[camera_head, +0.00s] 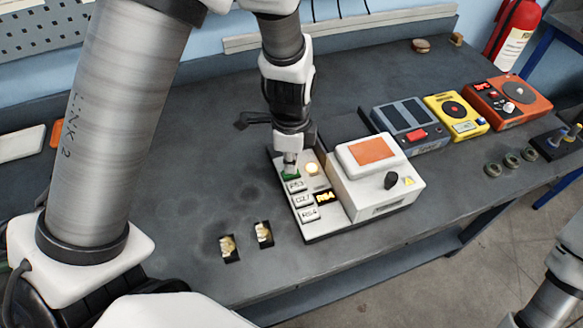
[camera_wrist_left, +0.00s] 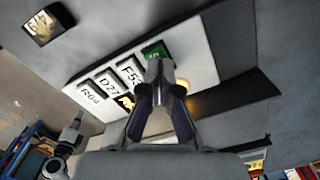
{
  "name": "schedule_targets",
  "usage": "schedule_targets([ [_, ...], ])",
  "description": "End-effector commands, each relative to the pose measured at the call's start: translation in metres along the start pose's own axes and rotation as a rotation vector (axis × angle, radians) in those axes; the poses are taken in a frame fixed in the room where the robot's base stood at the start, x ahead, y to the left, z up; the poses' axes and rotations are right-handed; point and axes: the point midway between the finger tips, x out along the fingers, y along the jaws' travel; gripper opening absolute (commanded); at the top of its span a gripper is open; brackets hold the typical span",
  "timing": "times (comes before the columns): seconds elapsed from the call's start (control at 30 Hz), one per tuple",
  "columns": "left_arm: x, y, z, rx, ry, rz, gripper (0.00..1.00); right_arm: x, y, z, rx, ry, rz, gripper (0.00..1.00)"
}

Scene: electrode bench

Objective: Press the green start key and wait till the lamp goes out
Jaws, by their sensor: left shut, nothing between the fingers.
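The white key panel (camera_head: 309,222) stands on the bench beside a white unit. The green start key (camera_head: 290,175) is at its far left corner, and it also shows in the left wrist view (camera_wrist_left: 154,52). My left gripper (camera_head: 290,165) is shut and empty, its tips at the green key; I cannot tell for certain whether they touch it. A lit display (camera_head: 324,197) sits below the lamp. My right gripper is not in view.
The white unit with an orange top (camera_head: 380,180) adjoins the panel. Blue-grey (camera_head: 407,122), yellow (camera_head: 457,115) and orange (camera_head: 508,100) devices line the bench to the right. Two small electrode pieces (camera_head: 264,235) lie at the front.

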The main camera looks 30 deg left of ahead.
Motion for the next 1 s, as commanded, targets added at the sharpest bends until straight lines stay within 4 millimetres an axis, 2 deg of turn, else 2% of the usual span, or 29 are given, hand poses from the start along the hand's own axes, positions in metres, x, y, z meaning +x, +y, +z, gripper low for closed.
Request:
schedule_targets([
  [0.03,-0.011,0.0,0.0,0.0,0.0,-0.001,0.0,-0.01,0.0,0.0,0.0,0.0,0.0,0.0],
  [0.47,-0.051,0.0,0.0,0.0,0.0,-0.001,0.0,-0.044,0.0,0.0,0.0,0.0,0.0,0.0],
  [1.0,-0.051,0.0,0.0,0.0,0.0,-0.001,0.0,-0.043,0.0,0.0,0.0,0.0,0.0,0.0],
])
